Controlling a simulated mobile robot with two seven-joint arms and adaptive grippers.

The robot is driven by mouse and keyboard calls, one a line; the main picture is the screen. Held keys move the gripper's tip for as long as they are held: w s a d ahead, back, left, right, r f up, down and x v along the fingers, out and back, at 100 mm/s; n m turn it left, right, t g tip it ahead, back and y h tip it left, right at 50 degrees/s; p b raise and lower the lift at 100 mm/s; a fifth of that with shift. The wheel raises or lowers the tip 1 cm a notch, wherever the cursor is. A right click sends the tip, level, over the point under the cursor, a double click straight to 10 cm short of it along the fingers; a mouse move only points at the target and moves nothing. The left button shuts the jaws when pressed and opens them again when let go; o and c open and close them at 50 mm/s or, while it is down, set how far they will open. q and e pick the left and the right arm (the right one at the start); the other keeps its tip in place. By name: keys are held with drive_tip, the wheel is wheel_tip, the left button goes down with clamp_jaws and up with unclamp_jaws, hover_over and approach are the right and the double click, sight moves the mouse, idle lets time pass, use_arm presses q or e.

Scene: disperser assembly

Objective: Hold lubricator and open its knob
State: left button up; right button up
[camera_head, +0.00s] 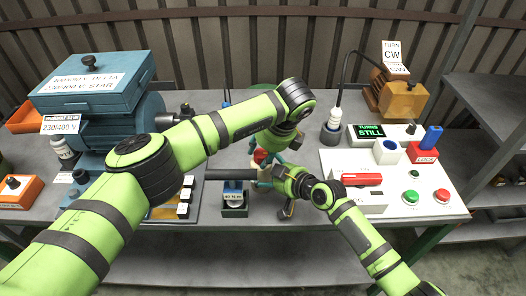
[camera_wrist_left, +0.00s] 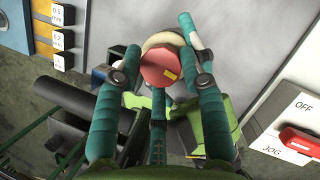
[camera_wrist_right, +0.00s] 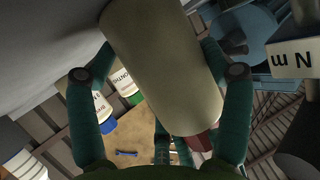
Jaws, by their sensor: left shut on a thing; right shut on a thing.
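The lubricator has a cream cylindrical body and a red knob with a yellow mark. In the head view its red part (camera_head: 260,156) shows between my two grippers, mostly hidden by them. My left gripper (camera_head: 270,150) is above it, its teal fingers shut around the top. In the left wrist view the red knob (camera_wrist_left: 160,68) sits between these fingers, with a cream rim behind it. My right gripper (camera_head: 266,176) is lower and shut on the body. In the right wrist view the cream body (camera_wrist_right: 160,65) lies between its fingers, the red knob (camera_wrist_right: 200,142) at one end.
A blue motor (camera_head: 92,128) with a terminal box stands at the left. A white control panel (camera_head: 450,206) with a red lock box (camera_head: 423,155) and buttons is at the right. The front table edge is below.

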use_arm(q)
drive_tip(key=shift+w+a+r, duration=0.1)
drive_tip(key=shift+w+a, duration=0.2)
drive_tip(key=shift+w, duration=0.05)
use_arm(e)
drive_tip(key=shift+s+a+f, duration=0.1)
drive_tip(key=shift+s+a, duration=0.2)
use_arm(q)
drive_tip(key=o, duration=1.1)
drive_tip(key=shift+s, duration=0.1)
use_arm(e)
drive_tip(key=shift+d, duration=0.1)
use_arm(q)
drive_tip(key=shift+s+d, duration=0.1)
drive_tip(key=shift+d, duration=0.05)
use_arm(e)
drive_tip(key=shift+w+d, duration=0.1)
drive_tip(key=shift+w, duration=0.05)
use_arm(q)
drive_tip(key=v, duration=1.2)
drive_tip(key=shift+s, duration=0.1)
use_arm(e)
drive_tip(key=shift+d, duration=0.1)
drive_tip(key=o, duration=1.5)
drive_tip(key=shift+w, duration=0.1)
